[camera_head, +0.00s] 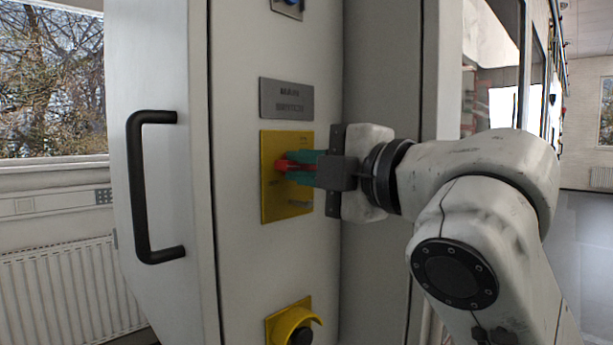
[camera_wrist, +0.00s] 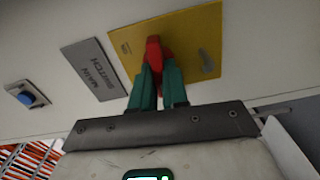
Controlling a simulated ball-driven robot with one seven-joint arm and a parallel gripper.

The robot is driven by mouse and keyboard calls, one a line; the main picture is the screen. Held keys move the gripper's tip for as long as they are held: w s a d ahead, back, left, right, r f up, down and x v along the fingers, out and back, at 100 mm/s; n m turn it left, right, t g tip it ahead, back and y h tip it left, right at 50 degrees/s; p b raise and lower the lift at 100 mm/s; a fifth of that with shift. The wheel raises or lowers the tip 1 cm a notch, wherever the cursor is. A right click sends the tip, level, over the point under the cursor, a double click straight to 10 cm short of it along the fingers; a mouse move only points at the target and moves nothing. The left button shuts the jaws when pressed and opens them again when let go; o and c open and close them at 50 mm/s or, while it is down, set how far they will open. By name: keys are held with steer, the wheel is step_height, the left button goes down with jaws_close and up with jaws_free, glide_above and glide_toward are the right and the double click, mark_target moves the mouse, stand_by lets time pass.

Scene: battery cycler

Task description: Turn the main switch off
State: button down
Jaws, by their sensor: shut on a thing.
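The main switch is a red handle (camera_head: 283,165) on a yellow plate (camera_head: 273,205), set in the pale cabinet front below a grey "MAIN SWITCH" label (camera_head: 287,99). In the wrist view the red handle (camera_wrist: 154,50) stands out from the yellow plate (camera_wrist: 205,45). My gripper (camera_head: 300,166) has green fingers and reaches in from the right. In the wrist view its fingers (camera_wrist: 158,82) are shut on the red handle, one on each side. The fingers cover part of the handle, and its exact turn angle is hard to read.
A black door handle (camera_head: 143,190) is on the cabinet's left panel. A blue button (camera_wrist: 26,98) is beyond the label. A radiator (camera_head: 70,290) stands at the left, and open floor (camera_head: 590,240) lies at the right.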

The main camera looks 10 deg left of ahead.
steer(key=shift+f+n, duration=0.15)
steer(key=shift+n, duration=0.35)
steer(key=c, duration=1.1)
jaws_free()
steer(key=shift+c, duration=0.2)
steer(key=b+v, duration=0.2)
steer(key=v, duration=0.8)
steer(key=shift+s+d, duration=0.25)
steer(key=shift+d, duration=0.05)
